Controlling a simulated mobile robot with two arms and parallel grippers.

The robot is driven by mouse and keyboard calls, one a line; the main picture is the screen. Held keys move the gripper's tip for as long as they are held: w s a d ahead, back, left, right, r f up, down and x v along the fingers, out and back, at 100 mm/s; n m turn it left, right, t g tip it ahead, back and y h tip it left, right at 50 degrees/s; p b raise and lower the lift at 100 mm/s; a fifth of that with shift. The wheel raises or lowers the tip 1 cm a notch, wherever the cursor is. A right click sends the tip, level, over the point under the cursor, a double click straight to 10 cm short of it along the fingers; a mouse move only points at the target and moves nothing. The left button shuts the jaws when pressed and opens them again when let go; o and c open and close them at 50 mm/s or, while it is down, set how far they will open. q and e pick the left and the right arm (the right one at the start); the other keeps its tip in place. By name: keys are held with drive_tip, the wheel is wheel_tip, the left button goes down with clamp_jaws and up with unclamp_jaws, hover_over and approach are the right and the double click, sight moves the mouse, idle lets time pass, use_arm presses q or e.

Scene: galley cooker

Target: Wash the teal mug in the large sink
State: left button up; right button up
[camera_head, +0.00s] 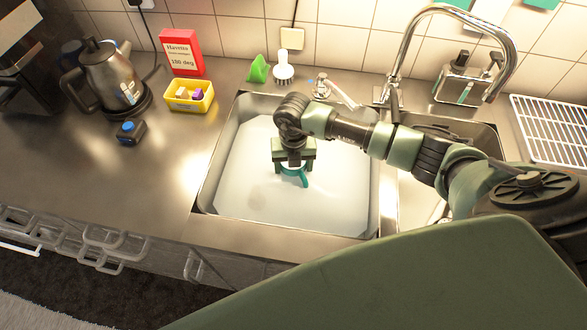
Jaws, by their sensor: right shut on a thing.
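The large sink (240,195) is the left basin and holds pale, whitish water. My right gripper (294,166) reaches in from the right and points down over the middle of this basin. It is shut on the teal mug (300,179), of which only a teal curved part shows below the fingers. The rest of the mug is hidden by the gripper, and I cannot tell how deep it sits in the water. My left gripper is not in view.
A tall chrome tap (402,55) arches behind the smaller right basin. A white brush (283,68) and a green item (259,69) stand behind the large sink. A kettle (107,75), red box (182,52) and yellow tub (190,97) stand left. The left counter front is clear.

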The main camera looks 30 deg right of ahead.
wheel_tip(320, 180, up, 8)
drive_tip(key=p, duration=0.6)
drive_tip(key=shift+r, duration=0.15)
idle(1.3)
